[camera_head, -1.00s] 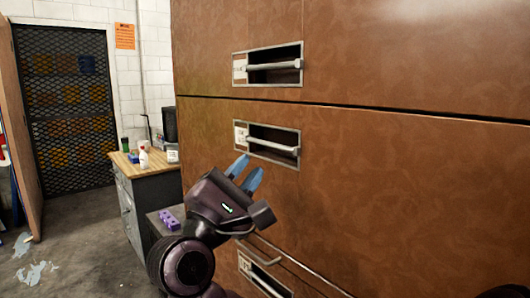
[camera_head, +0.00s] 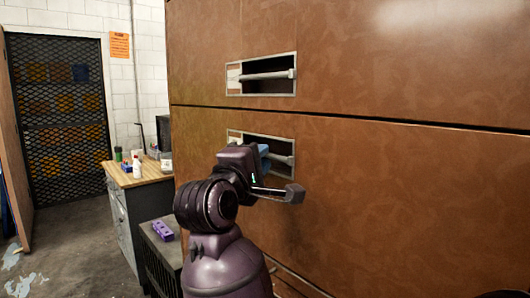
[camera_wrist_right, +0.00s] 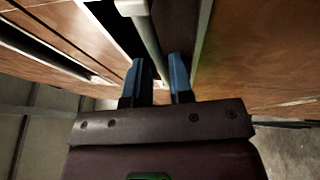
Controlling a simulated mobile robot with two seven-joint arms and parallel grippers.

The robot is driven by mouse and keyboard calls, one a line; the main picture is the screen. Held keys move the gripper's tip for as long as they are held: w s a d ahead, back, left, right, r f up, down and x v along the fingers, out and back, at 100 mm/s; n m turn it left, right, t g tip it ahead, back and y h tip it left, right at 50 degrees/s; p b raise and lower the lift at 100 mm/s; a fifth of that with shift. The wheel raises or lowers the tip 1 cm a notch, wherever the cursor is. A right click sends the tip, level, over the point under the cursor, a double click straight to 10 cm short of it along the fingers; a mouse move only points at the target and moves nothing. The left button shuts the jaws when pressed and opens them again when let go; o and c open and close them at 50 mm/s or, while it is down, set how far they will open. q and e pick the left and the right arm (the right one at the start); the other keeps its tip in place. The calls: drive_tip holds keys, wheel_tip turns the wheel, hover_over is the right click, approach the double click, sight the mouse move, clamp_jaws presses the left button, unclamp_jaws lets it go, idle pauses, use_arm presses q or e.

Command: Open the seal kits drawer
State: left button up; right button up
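A brown cabinet front (camera_head: 400,180) fills the right of the head view. Its upper drawer has a recessed metal bar handle (camera_head: 268,76), and a second bar handle (camera_head: 284,159) sits in the drawer below. Both drawers look shut. Their labels are too small to read, so I cannot tell which is the seal kits drawer. My right gripper (camera_head: 265,157) is at the lower handle and partly hides it. In the wrist view its blue fingers (camera_wrist_right: 159,78) are apart, with the handle bar (camera_wrist_right: 148,38) running between them. My left gripper is not in view.
A wood-topped bench (camera_head: 138,174) with a white bottle (camera_head: 136,168) and small items stands left of the cabinet. A purple block (camera_head: 162,230) lies on a low dark unit beside it. A mesh door (camera_head: 62,115) is at the back left, with open floor before it.

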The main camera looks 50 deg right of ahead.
drive_tip(key=shift+x, duration=1.15)
drive_tip(key=shift+c, duration=0.2)
clamp_jaws()
